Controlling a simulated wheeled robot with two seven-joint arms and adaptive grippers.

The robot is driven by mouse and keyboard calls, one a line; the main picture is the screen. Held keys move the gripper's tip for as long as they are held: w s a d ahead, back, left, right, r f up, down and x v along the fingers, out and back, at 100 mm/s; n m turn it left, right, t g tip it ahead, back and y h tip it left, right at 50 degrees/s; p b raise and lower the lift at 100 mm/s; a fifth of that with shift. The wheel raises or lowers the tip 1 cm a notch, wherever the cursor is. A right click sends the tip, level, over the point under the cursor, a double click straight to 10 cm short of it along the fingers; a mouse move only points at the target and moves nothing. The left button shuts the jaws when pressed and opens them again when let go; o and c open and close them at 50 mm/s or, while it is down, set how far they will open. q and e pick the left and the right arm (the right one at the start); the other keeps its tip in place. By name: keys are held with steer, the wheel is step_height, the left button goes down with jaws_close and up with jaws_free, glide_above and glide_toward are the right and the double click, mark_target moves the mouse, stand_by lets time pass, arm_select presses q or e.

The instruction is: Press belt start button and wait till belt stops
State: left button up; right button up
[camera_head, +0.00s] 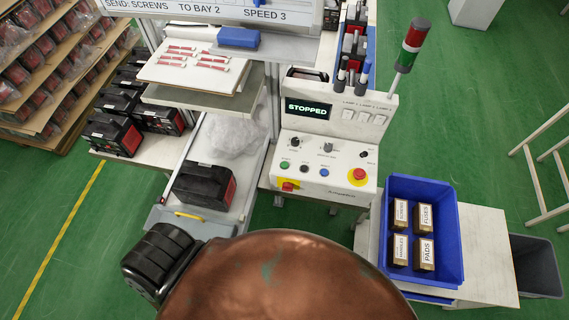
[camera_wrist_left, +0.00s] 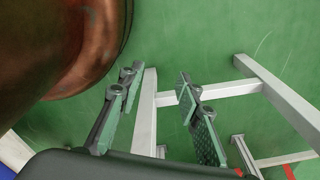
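The control panel (camera_head: 328,161) stands at the centre of the head view. Its display (camera_head: 308,108) reads STOPPED. My left gripper (camera_wrist_left: 158,81) is open and empty in the wrist view, away from the buttons. My right gripper is out of view.
A blue crate (camera_head: 456,230) with several small boxes stands on a white table (camera_head: 489,253) at right. A dark bin (camera_head: 537,266) is beside it. A signal tower (camera_head: 411,46) rises behind the panel. White frame legs (camera_wrist_left: 145,120) show near my left gripper.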

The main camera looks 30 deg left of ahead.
arm_select(q)
jaws_close()
stand_by(1.4)
